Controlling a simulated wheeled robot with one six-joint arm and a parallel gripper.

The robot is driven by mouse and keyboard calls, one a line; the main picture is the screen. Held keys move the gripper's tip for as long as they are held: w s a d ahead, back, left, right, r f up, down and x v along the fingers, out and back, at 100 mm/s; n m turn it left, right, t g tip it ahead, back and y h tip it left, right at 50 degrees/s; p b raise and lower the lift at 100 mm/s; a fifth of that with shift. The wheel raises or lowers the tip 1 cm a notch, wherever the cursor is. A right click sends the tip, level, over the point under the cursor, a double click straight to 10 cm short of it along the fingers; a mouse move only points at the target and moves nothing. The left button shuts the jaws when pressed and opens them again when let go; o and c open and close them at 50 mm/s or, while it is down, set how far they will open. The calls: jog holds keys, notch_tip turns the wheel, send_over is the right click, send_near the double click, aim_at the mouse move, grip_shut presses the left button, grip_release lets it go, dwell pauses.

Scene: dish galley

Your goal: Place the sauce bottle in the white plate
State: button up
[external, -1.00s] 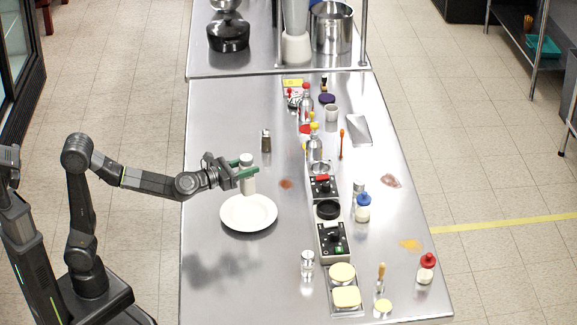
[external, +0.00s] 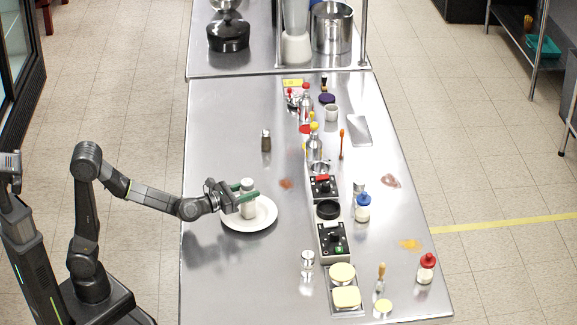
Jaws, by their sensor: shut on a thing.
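The plate lies on the steel counter at the left. Other bottles also stand on the counter: one with a blue cap (external: 363,208) and one with a red cap (external: 426,269).
A dark shaker (external: 266,140) stands behind the plate. Control boxes (external: 333,240) and a tray with yellow pieces (external: 343,288) line the counter to the right. The counter's front left is clear.

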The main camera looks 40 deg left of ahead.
jog(key=shift+f+b, duration=0.2)
jog(key=shift+b, duration=0.1)
jog(key=o, duration=1.1)
jog(key=shift+r, duration=0.1)
jog(key=shift+r+p, duration=0.15)
jog(key=shift+p, duration=0.2)
jog(key=v, duration=1.2)
